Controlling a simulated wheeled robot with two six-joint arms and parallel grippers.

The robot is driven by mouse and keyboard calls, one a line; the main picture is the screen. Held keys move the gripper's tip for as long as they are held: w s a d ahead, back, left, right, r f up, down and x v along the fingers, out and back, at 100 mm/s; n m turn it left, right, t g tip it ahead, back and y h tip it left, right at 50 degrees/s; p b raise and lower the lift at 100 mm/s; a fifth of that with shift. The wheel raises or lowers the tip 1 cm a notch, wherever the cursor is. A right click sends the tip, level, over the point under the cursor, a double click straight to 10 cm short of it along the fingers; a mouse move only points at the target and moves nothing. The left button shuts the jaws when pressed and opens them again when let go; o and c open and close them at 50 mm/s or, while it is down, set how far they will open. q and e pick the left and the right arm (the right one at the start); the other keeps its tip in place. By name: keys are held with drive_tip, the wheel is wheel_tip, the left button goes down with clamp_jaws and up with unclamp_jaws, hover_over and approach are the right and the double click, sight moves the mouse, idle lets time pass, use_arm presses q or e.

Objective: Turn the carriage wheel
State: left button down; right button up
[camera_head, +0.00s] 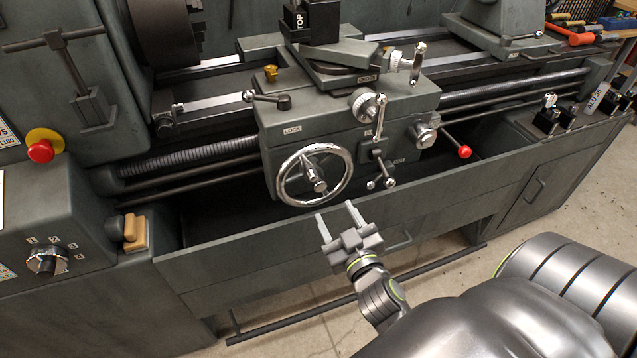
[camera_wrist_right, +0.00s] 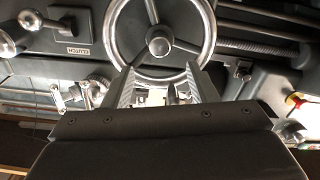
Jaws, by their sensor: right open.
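The carriage wheel (camera_head: 289,187) is a shiny chrome handwheel with spokes and a central hub, on the front of the grey lathe carriage (camera_head: 310,130). My right gripper (camera_head: 337,215) is open and empty, its two fingers pointing up toward the wheel from just below and to the right of it. In the right wrist view the wheel (camera_wrist_right: 211,40) stands ahead of the fingers, with its lower rim near the gap between the fingertips (camera_wrist_right: 160,75). I cannot tell whether the fingers touch the rim. My left gripper is not in view.
A lever with a red ball (camera_head: 464,152) sticks out right of the wheel. Small levers and a knob (camera_head: 368,105) sit on the carriage front. A red stop button (camera_head: 41,151) is at the left. The tray front (camera_head: 240,258) runs below the wheel.

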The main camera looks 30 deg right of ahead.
sight(321, 188)
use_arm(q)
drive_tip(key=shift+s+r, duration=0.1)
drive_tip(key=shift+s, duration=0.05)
use_arm(e)
drive_tip(key=x, duration=1)
drive_tip(key=shift+w+d, duration=0.2)
drive_tip(key=shift+w, duration=0.15)
drive_tip(key=c, duration=1.1)
drive_tip(key=shift+o, duration=0.2)
drive_tip(key=shift+f, duration=0.15)
drive_tip(key=shift+m+b, duration=0.3)
drive_tip(key=shift+b, duration=0.05)
drive_tip(key=o, duration=1.1)
drive_tip(key=shift+c, duration=0.2)
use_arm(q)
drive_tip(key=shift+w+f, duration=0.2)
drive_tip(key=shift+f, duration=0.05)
